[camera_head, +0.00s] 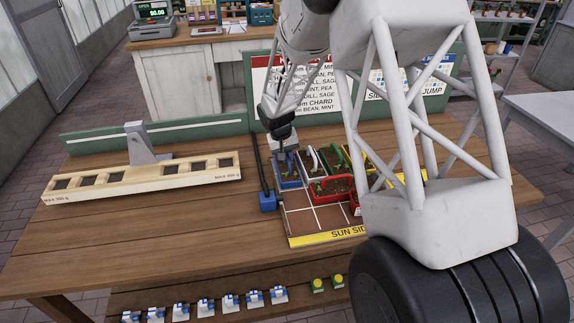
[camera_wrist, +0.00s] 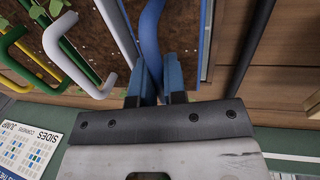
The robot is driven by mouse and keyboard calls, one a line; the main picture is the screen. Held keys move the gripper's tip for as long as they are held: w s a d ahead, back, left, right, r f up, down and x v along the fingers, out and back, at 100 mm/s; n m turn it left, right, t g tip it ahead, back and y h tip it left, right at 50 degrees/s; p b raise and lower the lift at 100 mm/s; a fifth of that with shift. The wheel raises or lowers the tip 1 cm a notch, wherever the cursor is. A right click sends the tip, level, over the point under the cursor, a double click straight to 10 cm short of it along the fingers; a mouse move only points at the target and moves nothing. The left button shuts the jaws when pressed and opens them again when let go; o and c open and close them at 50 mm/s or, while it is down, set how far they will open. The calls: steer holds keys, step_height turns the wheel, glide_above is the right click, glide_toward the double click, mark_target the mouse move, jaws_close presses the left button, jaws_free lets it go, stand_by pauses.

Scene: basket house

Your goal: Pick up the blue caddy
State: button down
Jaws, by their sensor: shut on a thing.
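The blue caddy (camera_head: 289,185) is a small soil-filled planter in the back left part of the tray with the yellow "SUN SIDE" edge (camera_head: 330,235). My gripper (camera_head: 284,153) is above it, pointing down. In the wrist view, the blue fingers of my gripper (camera_wrist: 158,88) are shut on the caddy's curved blue handle (camera_wrist: 150,35). The caddy's blue rim (camera_wrist: 205,40) and dark soil show beside the handle. I cannot tell whether the caddy is clear of the tray. My arm hides part of the tray's right side.
A white-handled caddy (camera_head: 312,163), a green-handled one (camera_head: 336,160) and a red one (camera_head: 332,189) crowd the right side. A black rod with a blue block (camera_head: 267,202) stands close on the left. A wooden balance beam (camera_head: 145,178) lies further left. The front left tabletop is clear.

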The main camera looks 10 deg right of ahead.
steer(key=shift+r, duration=0.15)
steer(key=shift+r, duration=1.5)
steer(key=shift+s+r, duration=0.2)
steer(key=shift+s, duration=0.05)
steer(key=s+r, duration=0.1)
steer(key=s, duration=1.4)
steer(key=shift+s+r, duration=0.15)
steer(key=shift+s, duration=0.05)
steer(key=shift+s, duration=0.15)
